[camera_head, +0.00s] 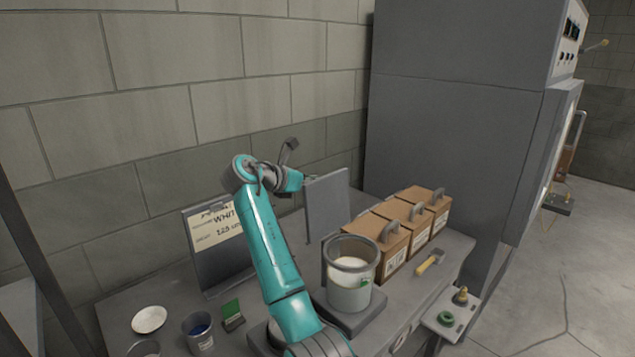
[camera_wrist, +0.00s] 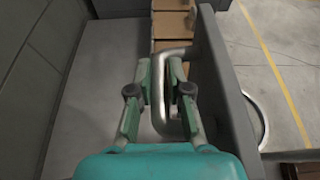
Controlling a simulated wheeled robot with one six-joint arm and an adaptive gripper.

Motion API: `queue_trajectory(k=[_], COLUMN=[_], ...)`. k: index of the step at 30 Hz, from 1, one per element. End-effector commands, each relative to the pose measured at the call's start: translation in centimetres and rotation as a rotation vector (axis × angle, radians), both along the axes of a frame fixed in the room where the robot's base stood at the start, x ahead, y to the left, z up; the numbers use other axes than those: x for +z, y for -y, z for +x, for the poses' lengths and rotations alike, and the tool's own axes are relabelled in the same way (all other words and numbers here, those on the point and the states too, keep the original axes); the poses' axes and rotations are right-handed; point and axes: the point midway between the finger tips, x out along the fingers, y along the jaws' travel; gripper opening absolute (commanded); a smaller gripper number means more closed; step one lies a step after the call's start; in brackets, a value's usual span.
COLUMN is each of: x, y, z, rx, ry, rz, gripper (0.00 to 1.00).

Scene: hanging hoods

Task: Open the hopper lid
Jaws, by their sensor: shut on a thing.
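The hopper lid is a flat grey panel (camera_head: 328,203) standing about upright behind the round hopper (camera_head: 350,296), whose open top shows white material inside. In the wrist view the lid (camera_wrist: 222,85) is seen nearly edge-on, right of my gripper (camera_wrist: 162,78). A grey bar handle (camera_wrist: 160,108) sticks out from the lid's face. My gripper's two green fingers are shut on this handle, one on each side. In the head view the fingers and handle are mostly hidden behind the lid. Part of the round hopper rim (camera_wrist: 262,118) shows beyond the lid in the wrist view.
Several brown boxes with grey handles (camera_head: 410,219) stand right of the hopper. A yellow-handled tool (camera_head: 430,262) lies before them. A sign board (camera_head: 218,240), white dish (camera_head: 149,319) and blue-filled cup (camera_head: 199,333) are on the left. A block wall stands close behind.

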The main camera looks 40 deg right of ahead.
Motion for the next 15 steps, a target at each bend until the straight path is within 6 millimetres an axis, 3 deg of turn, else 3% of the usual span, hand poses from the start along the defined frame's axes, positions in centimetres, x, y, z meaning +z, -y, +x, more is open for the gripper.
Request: queue_trajectory(k=[1, 13, 14, 15], x=[-1.68, -1.70, -1.70, -1.70], y=[-0.45, -0.48, -0.48, -0.49], z=[0.18, 0.24, 0.24, 0.24], rx=[0.003, 0.004, 0.004, 0.004], ry=[-0.027, -0.032, -0.032, -0.032], rz=[0.019, 0.019, 0.019, 0.019], gripper=[0.00, 0.00, 0.25, 0.35])
